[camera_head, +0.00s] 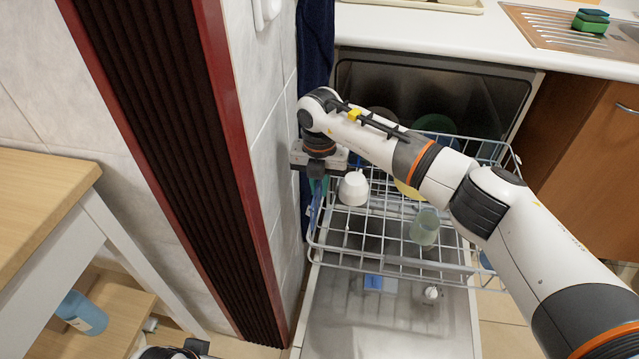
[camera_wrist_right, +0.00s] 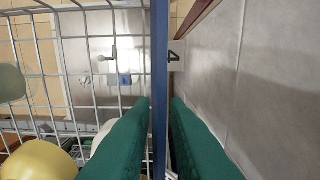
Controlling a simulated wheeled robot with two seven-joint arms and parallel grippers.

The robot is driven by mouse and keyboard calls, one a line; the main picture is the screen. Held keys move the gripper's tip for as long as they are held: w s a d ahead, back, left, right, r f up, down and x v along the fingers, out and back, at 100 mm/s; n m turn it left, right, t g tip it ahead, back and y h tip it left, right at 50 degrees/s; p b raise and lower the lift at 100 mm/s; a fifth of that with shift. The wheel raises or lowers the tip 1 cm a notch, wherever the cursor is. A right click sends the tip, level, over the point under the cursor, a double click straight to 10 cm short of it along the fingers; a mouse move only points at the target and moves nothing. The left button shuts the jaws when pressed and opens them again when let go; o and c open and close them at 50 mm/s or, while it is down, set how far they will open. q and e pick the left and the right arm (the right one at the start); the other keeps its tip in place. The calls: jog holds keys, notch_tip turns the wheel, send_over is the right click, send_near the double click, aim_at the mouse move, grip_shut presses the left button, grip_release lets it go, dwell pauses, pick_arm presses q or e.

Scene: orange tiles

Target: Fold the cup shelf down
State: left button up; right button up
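The blue cup shelf (camera_head: 316,205) stands folded up along the left side of the dishwasher's upper rack (camera_head: 385,262). In the right wrist view it is a thin upright blue strip (camera_wrist_right: 160,60), seen edge-on. My right gripper (camera_head: 319,183) reaches over the rack to this shelf. In the wrist view its two green fingers (camera_wrist_right: 160,110) lie close on either side of the strip and look shut on it; exact contact is hard to see. My left gripper's fingers do not show; only a bit of dark and white hardware is at the bottom edge of the head view.
A white cup (camera_head: 353,188) and a greenish glass (camera_head: 425,228) stand in the rack near my arm. A yellow bowl (camera_wrist_right: 40,160) is also there. The open dishwasher door (camera_head: 375,325) lies below. A tiled wall (camera_head: 266,110) is close left of the shelf.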

grip_shut()
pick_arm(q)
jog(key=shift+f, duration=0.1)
pick_arm(e)
jog(key=shift+d+y, duration=0.15)
jog(key=shift+y, duration=0.15)
jog(key=shift+d+y+p, duration=0.25)
jog(key=shift+y+p, duration=0.1)
jog(key=shift+y, duration=0.15)
pick_arm(q)
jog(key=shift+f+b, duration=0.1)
jog(key=shift+b, duration=0.2)
pick_arm(e)
jog(key=y, duration=0.1)
jog(key=d+t+y, duration=0.1)
jog(key=y, duration=0.1)
jog(key=d+f+y, duration=0.1)
jog(key=y, duration=0.1)
jog(key=shift+s, duration=0.25)
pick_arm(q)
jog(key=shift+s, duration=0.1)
